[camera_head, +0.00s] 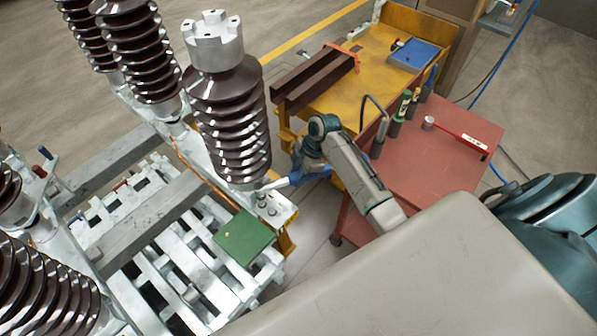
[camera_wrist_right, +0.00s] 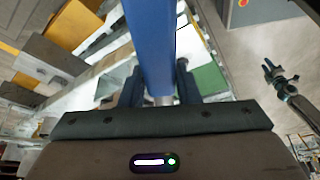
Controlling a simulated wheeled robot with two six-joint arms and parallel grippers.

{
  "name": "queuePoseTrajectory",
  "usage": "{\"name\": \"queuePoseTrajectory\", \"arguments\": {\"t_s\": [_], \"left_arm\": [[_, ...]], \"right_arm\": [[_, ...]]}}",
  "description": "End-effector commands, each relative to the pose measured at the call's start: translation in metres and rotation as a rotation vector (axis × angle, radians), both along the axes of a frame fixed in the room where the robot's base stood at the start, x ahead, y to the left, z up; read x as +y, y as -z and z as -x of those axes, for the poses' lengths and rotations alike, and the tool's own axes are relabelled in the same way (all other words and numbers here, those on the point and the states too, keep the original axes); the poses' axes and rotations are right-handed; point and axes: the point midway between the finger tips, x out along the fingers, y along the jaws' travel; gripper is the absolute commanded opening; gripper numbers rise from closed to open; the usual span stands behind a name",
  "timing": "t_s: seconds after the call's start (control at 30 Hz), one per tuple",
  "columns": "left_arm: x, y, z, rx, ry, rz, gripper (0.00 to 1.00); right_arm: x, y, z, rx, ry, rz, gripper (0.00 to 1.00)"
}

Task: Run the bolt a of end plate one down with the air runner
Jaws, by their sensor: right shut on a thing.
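My right gripper (camera_head: 304,168) is shut on the blue air runner (camera_head: 312,175), which lies slantwise with its thin nose pointing left. The nose is close to the small upright bolts (camera_head: 262,198) on the pale end plate (camera_head: 288,212), at the foot of the near brown insulator; I cannot tell whether it touches one, or which is bolt a. In the right wrist view the blue runner body (camera_wrist_right: 150,45) runs down between the dark fingers (camera_wrist_right: 160,88). A small dark clawed shape (camera_wrist_right: 280,80) at the right there looks like my left gripper; its opening is unclear.
Tall brown ribbed insulators (camera_head: 228,120) rise from the pale frame. A green plate (camera_head: 244,237) lies beside the bolts.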

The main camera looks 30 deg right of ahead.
Motion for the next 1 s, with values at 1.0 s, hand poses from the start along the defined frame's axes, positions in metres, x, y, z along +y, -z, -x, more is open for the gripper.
{"name": "queuePoseTrajectory", "arguments": {"t_s": [1.0], "left_arm": [[-0.001, 0.02, -0.001, 0.0, 0.0, 0.001, 0.36]], "right_arm": [[0.0, 0.022, 0.0, -0.003, 0.0, 0.0, 0.0]]}}
